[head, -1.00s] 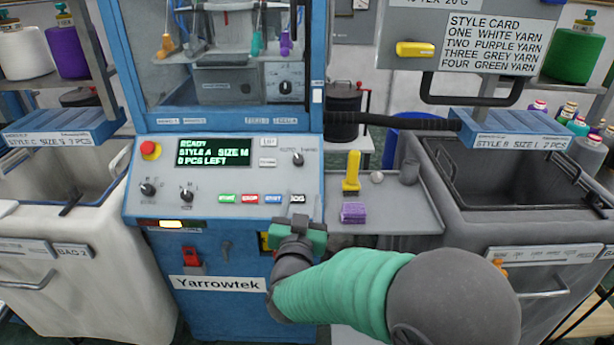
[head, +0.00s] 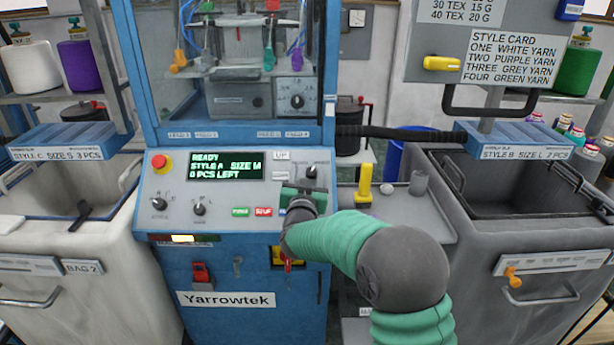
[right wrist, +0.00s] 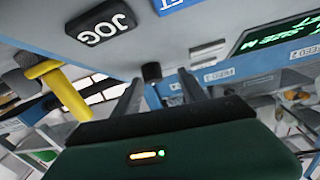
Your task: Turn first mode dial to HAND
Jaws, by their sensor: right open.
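The knitting machine's sloped panel (head: 225,211) carries a small black dial (head: 311,171) at its upper right, just beyond my right gripper (head: 304,190). Its label is blurred and partly covered; earlier it seemed to end in HAND. In the right wrist view the dial (right wrist: 151,72) shows between the tips of the two open fingers of the right gripper (right wrist: 160,80), with nothing held. I cannot tell whether the fingers touch it, nor read its pointer. Two other dials (head: 159,203) (head: 198,208) sit at the panel's lower left. My left gripper is out of view.
A red stop knob (head: 160,162) and a green-lettered display (head: 226,165) are on the panel. A JOG button (right wrist: 104,28) lies close to my right fingers. A yellow tool (head: 365,183) stands on the grey side shelf (head: 425,226). Bins flank the machine.

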